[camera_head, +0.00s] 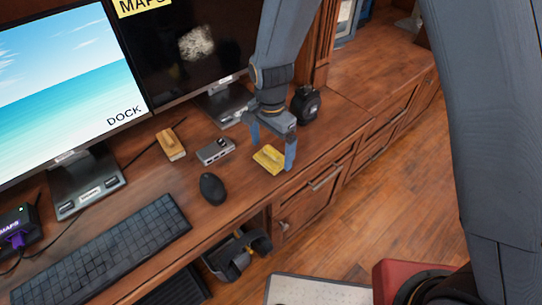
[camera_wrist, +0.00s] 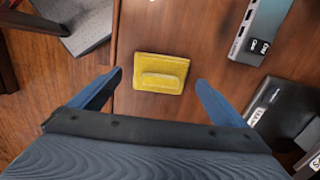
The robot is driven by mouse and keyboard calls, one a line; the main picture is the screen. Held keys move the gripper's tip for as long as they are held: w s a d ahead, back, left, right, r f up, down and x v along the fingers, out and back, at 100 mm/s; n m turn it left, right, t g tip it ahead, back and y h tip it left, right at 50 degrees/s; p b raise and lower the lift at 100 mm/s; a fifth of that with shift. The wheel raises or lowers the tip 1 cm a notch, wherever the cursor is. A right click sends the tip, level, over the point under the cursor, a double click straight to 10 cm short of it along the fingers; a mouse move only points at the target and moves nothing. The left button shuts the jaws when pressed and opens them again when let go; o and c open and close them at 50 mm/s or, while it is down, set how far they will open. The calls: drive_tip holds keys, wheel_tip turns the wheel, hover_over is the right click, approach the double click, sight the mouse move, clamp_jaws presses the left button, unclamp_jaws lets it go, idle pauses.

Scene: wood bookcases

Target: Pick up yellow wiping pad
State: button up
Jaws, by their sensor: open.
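The yellow wiping pad (camera_head: 270,159) lies flat on the wooden desk near its front edge. In the wrist view the pad (camera_wrist: 160,73) is a flat yellow square with a raised grip bar, a little beyond and between my fingertips. My gripper (camera_head: 272,150) points down over the pad, with its blue fingers spread apart. In the wrist view my gripper (camera_wrist: 158,78) is open, with nothing between its fingers, and gaps show on both sides of the pad.
A grey hub (camera_head: 215,152) and a black mouse (camera_head: 212,188) lie left of the pad. A tan wooden block (camera_head: 171,145) lies farther left. A round black object (camera_head: 305,104) stands behind right. A monitor base (camera_head: 223,103) is behind. The desk right of the pad is clear.

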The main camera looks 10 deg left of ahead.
sight(271, 151)
drive_tip(key=shift+f, duration=0.9)
drive_tip(key=c, duration=1.2)
drive_tip(key=shift+o, duration=0.2)
wheel_tip(271, 151, up, 10)
drive_tip(key=shift+r+b, duration=0.1)
drive_tip(key=shift+b, duration=0.7)
